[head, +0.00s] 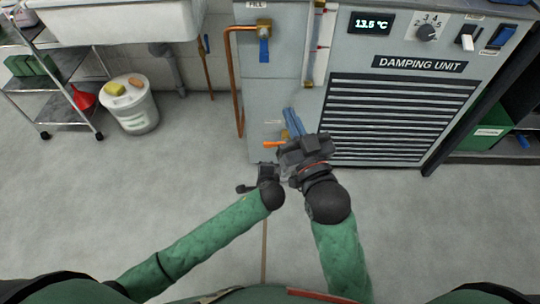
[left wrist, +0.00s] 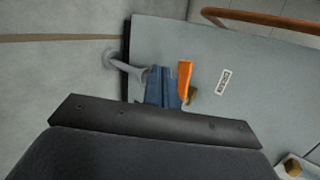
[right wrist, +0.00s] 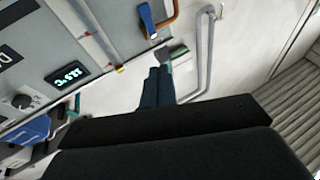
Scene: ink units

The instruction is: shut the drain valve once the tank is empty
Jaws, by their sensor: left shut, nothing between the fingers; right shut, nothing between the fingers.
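The drain valve's orange lever (head: 273,144) is low on the grey unit's front and lies level, pointing left in the head view. In the left wrist view the lever (left wrist: 184,80) is beside my left gripper's blue fingers (left wrist: 165,86), with brass (left wrist: 191,97) at its base and a DRAIN label nearby. The left fingers are shut and empty; whether they touch the lever I cannot tell. A grey spout (left wrist: 125,65) is just beyond them. My right gripper (head: 291,120) is shut and empty in front of the unit, above the lever. The sight tube (head: 319,40) has red marks; its level is unclear.
The FILL valve's blue lever (head: 264,50) hangs down above, beside a copper pipe (head: 235,90). A white bucket (head: 130,105) and a metal cart (head: 45,75) stand left. The floor between is clear.

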